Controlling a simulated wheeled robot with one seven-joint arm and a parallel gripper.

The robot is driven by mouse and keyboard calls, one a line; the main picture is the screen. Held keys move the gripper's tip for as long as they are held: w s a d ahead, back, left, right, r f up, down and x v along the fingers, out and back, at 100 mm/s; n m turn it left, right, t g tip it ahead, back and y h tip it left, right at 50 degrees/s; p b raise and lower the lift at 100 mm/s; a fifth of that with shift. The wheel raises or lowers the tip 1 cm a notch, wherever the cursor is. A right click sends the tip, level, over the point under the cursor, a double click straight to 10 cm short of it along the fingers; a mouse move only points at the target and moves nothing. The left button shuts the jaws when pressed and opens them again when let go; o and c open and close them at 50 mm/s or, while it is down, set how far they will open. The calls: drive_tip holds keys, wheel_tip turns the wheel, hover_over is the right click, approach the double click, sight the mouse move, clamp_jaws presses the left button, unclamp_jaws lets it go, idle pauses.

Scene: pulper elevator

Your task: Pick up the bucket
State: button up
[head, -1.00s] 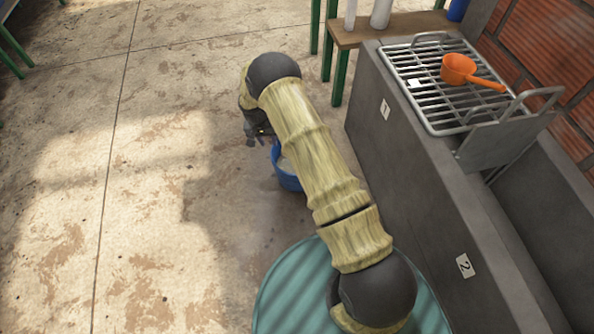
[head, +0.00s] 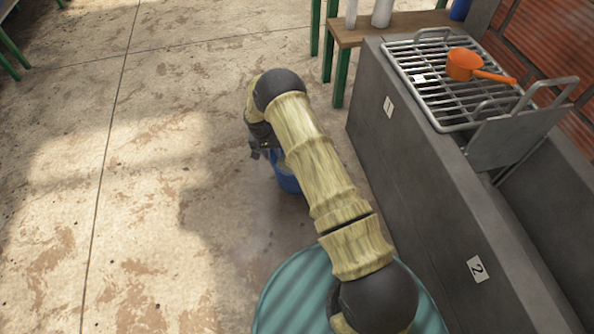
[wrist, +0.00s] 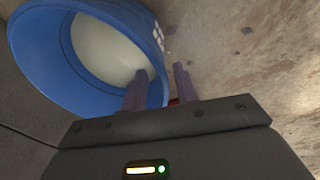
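The blue bucket (head: 286,182) stands on the floor beside the concrete trough, mostly hidden behind my arm in the head view. In the wrist view the bucket (wrist: 45,60) fills the upper left, with a pale whitish inside. My gripper (wrist: 160,80) is open at its right rim. One finger overlaps the bucket's opening and the other is outside the rim, with a gap between them. I cannot tell whether either finger touches it. In the head view my gripper (head: 262,153) is at the bucket's far left side, partly hidden by the wrist.
The concrete trough (head: 420,190) runs along the right, with a metal rack (head: 440,100) and an orange scoop (head: 465,64) on top. A wooden bench (head: 400,27) with green legs stands at the back. A teal round surface (head: 290,290) is in front. The floor at left is clear.

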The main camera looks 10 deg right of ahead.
sight(273, 155)
drive_tip(key=f+b, duration=0.1)
drive_tip(key=f, duration=0.1)
drive_tip(key=f+b, duration=0.1)
drive_tip(key=f, duration=0.1)
drive_tip(key=shift+d+b, duration=0.25)
drive_tip(key=shift+b, duration=0.05)
drive_tip(key=shift+r, duration=0.1)
clamp_jaws()
drive_tip(key=shift+d, duration=0.15)
idle(1.1)
drive_tip(key=shift+w+r, duration=0.1)
drive_tip(key=shift+r, duration=0.05)
